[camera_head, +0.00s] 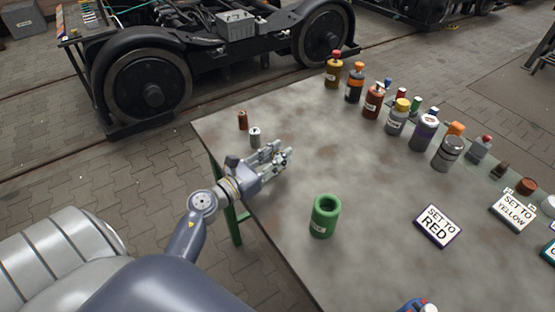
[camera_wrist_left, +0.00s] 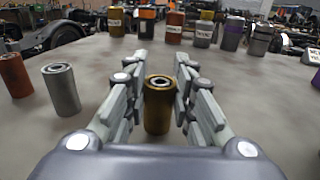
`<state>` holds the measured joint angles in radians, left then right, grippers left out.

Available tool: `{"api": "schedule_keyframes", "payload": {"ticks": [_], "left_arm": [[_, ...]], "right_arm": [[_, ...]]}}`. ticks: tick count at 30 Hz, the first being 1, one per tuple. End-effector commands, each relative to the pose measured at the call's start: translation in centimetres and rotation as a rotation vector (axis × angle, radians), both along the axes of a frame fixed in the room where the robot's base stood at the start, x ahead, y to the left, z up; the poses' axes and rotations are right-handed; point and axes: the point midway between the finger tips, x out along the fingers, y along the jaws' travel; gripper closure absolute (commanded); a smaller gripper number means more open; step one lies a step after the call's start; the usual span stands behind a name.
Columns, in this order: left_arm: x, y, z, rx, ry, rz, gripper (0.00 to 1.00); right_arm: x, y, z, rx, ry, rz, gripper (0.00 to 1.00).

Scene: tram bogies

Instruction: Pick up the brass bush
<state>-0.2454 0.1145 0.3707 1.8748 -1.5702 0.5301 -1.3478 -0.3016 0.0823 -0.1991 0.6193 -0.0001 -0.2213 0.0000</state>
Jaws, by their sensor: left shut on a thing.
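The brass bush (camera_wrist_left: 158,104) stands upright between the fingers of my left gripper (camera_wrist_left: 158,88) in the left wrist view. It is a short gold-coloured cylinder with a dark hole in its top. The left gripper is shut on it, low over the table. In the head view my left gripper (camera_head: 283,158) is at the table's left side, and its fingers hide the bush. I cannot tell whether the bush touches the table. My right gripper does not show.
A silver cylinder (camera_head: 255,138) and a copper-coloured one (camera_head: 242,120) stand close by on the grey table (camera_head: 340,160). A green container (camera_head: 324,216) stands nearer. Several capped bottles line the far edge. A "SET TO RED" sign (camera_head: 437,225) lies right. The table's middle is clear.

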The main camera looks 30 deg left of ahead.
Motion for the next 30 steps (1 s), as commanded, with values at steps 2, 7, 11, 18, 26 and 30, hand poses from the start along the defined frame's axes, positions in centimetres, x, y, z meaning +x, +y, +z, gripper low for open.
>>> {"api": "schedule_keyframes", "payload": {"ticks": [2,7,11,18,26,30], "left_arm": [[0.0,0.0,0.1,0.001,0.000,0.000,1.00],[0.0,0.0,0.9,0.003,-0.001,-0.002,1.00],[0.0,0.0,2.5,0.004,-0.003,-0.002,1.00],[-3.0,-0.5,3.5,0.001,0.003,-0.001,1.00],[-9.4,-1.4,3.9,-0.001,0.002,0.000,1.00],[-12.2,-1.8,4.2,-0.001,0.001,0.001,1.00]], "right_arm": [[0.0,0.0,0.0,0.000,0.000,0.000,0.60],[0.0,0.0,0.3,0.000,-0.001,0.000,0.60],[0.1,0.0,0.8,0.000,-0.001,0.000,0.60],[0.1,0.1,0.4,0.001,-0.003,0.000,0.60],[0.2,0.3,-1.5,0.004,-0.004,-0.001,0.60],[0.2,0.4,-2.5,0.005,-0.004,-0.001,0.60]]}}
